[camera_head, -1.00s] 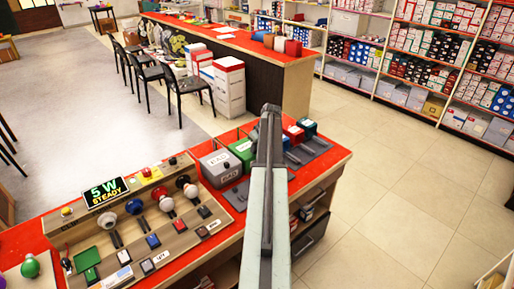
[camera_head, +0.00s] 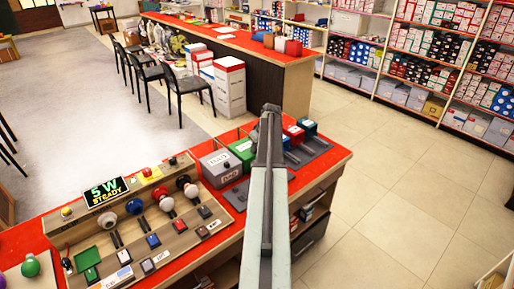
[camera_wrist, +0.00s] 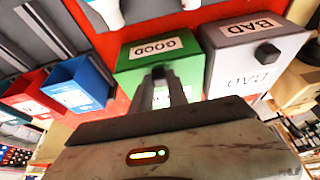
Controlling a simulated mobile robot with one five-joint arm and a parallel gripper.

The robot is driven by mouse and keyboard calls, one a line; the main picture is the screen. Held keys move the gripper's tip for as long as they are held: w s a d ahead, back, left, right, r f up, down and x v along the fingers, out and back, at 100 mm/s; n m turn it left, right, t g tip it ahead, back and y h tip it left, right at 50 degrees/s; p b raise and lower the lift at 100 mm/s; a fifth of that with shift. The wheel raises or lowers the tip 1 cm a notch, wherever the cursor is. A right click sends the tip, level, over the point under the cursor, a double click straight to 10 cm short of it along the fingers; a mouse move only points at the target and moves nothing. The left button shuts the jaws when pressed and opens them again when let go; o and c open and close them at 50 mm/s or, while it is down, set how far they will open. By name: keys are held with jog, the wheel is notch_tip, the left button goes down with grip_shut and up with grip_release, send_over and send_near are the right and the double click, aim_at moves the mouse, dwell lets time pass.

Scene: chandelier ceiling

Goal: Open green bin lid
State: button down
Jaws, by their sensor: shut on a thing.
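The green bin (camera_wrist: 126,76) with white GOOD labels is in the middle of the wrist view, and its side shows left of my arm in the head view (camera_head: 240,151). Its lid (camera_wrist: 183,53) looks closed, lying level with the bin's rim. My gripper (camera_wrist: 160,82) reaches the lid's front edge, with its two dark fingers shut on the small dark lid handle (camera_wrist: 158,71). The fingers cover part of the front label. In the head view my arm hides the fingertips.
A grey BAD bin (camera_wrist: 228,62) with a dark knob stands close beside the green bin. Blue (camera_wrist: 83,78) and red (camera_wrist: 22,88) bins stand on its other side. A button panel (camera_head: 160,215) fills the red counter's left part.

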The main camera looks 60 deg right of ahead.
aim_at(241, 141)
jog(key=w+d, duration=0.1)
jog(key=w, duration=0.2)
jog(key=w+d, duration=0.1)
jog(key=w, duration=0.2)
jog(key=w+d, duration=0.1)
jog(key=w, duration=0.3)
jog(key=shift+d, duration=0.25)
jog(key=c, duration=1.3)
grip_release()
jog(key=shift+s, duration=0.1)
jog(key=shift+r, duration=0.1)
jog(key=p+v, duration=0.7)
jog(key=shift+s+a+r, duration=0.1)
jog(key=shift+a+r, duration=0.05)
jog(key=shift+r, duration=0.15)
